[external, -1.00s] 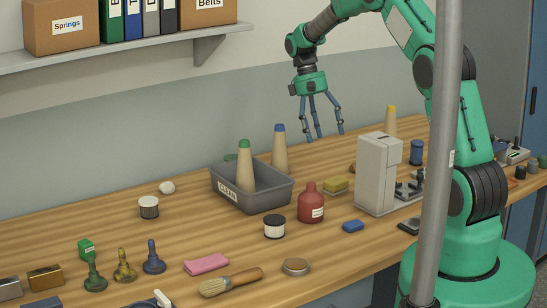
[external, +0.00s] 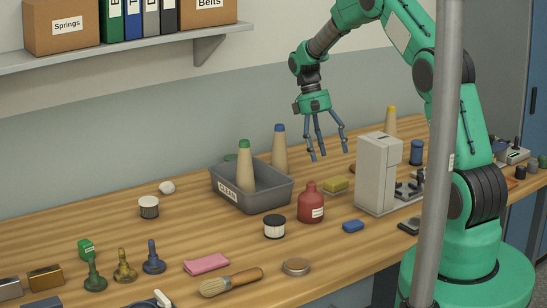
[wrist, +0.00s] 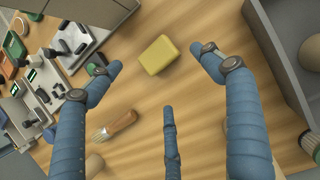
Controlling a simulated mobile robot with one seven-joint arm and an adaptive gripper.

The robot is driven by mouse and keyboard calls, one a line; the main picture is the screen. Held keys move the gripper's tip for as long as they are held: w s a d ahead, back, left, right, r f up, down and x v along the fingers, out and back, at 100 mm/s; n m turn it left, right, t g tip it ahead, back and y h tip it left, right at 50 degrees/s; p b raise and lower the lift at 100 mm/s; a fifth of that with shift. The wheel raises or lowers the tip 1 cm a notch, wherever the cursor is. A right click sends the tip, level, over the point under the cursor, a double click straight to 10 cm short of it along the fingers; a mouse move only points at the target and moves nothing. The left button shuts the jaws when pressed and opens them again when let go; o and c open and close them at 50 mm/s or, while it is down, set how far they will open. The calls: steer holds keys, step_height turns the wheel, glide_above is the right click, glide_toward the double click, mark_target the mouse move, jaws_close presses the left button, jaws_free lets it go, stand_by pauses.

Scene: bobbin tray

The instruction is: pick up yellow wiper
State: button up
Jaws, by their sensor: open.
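The yellow wiper (external: 335,185) is a small yellow block that looks like a sponge. It lies on the wooden bench between the red bottle and the grey machine. In the wrist view the yellow wiper (wrist: 158,54) is near the top middle, in the gap between the two side fingers. My gripper (external: 329,152) hangs above the wiper, pointing down, with its three blue fingers spread and empty. In the wrist view my gripper (wrist: 157,65) shows nothing between its fingers touching the wiper.
The grey machine (external: 377,170) stands right of the wiper, and the red bottle (external: 311,206) stands in front and left. A grey tray (external: 268,200) holding a green-topped cone is to the left. A blue block (external: 353,226) lies in front. A wooden-handled brush (wrist: 118,123) shows in the wrist view.

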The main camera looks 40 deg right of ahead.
mark_target(332, 178)
steer(key=shift+x, duration=1.75)
steer(key=shift+f, duration=0.15)
steer(key=shift+b+x, duration=0.8)
steer(key=shift+x, duration=1.65)
steer(key=shift+d, duration=0.1)
steer(key=c, duration=1.4)
